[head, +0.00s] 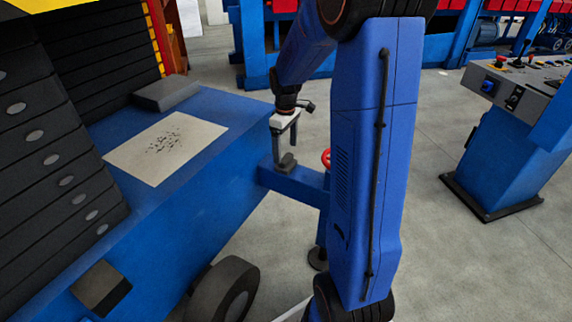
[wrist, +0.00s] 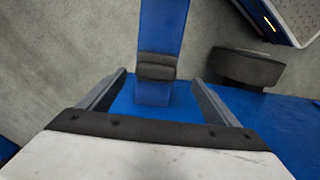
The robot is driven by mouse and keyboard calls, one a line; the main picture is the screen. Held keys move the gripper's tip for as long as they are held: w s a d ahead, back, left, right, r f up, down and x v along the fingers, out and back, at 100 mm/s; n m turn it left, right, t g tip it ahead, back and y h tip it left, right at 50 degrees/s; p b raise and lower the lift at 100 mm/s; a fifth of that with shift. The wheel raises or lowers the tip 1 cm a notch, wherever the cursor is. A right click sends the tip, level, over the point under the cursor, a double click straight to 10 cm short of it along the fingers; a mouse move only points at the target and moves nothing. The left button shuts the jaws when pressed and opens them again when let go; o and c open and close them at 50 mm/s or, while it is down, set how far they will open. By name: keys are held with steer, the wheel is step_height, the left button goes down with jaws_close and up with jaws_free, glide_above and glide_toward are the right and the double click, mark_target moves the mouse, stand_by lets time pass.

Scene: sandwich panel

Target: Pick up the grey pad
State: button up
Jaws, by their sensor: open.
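A small dark grey pad (head: 287,163) sits on a narrow blue beam (head: 300,185) in the head view. It also shows in the wrist view (wrist: 157,67), lying across the beam just beyond the middle of the jaws. My gripper (head: 285,152) points down at the pad, with its fingers apart. In the wrist view, my gripper (wrist: 158,82) has one finger on each side of the beam, with clear gaps. Nothing is held. Whether the fingertips reach down beside the pad is hard to tell.
A blue machine bed (head: 215,120) at left carries a pale sheet with dark specks (head: 165,147) and a larger dark grey block (head: 166,93). A red handwheel (head: 326,158) is close right of the gripper. A control console (head: 515,140) stands at right; floor between is clear.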

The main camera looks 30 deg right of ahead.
mark_target(286, 157)
steer(key=shift+w+d+f, duration=0.15)
steer(key=shift+f, duration=1.6)
steer(key=shift+w+d+f, duration=0.1)
steer(key=shift+d+f, duration=0.05)
steer(key=shift+f, duration=1.55)
steer(key=shift+c, duration=0.6)
steer(key=c, duration=1)
steer(key=shift+c, duration=0.2)
step_height(286, 157, up, 10)
